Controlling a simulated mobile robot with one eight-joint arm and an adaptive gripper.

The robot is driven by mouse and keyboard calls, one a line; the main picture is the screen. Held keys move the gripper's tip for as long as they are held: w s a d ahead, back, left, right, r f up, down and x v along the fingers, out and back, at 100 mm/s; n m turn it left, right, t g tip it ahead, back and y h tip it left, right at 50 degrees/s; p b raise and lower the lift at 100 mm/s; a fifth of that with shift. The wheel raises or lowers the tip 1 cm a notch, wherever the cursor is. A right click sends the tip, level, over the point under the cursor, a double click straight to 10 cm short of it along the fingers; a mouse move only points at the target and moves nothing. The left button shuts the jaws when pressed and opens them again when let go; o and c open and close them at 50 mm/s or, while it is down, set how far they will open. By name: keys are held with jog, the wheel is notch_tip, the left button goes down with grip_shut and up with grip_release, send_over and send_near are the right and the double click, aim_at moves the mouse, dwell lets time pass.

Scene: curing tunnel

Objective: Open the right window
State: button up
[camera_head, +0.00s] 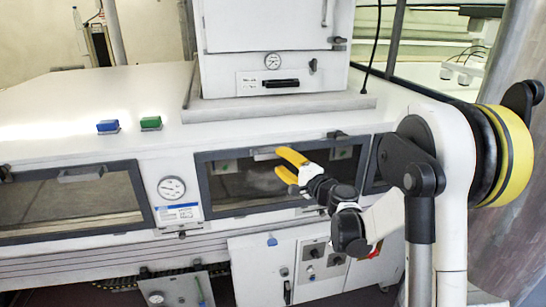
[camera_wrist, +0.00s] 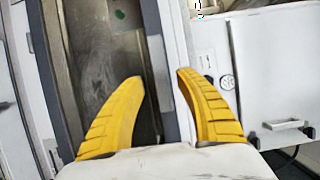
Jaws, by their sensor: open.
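The right window (camera_head: 237,196) is a dark-framed glass pane in the front of the white machine, right of the round gauge. It looks shut, lying in line with the front panel. A grey handle (camera_head: 264,154) sits on its top edge. My gripper (camera_head: 279,161) is open in front of the upper part of this window, with its yellow fingers pointing at the handle. In the wrist view, the fingertips lie on either side of the grey handle (camera_wrist: 160,78), along the dark frame. I cannot tell whether they touch it.
A left window (camera_head: 75,202) with its own handle is beyond the gauge (camera_head: 171,188). Blue (camera_head: 108,126) and green (camera_head: 151,123) boxes stand on the top surface. A white cabinet (camera_head: 270,45) rises behind. A control panel (camera_head: 322,262) lies below my gripper.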

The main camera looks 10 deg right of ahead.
aim_at(274, 156)
jog(key=x, duration=0.4)
jog(key=shift+w, duration=0.15)
grip_shut()
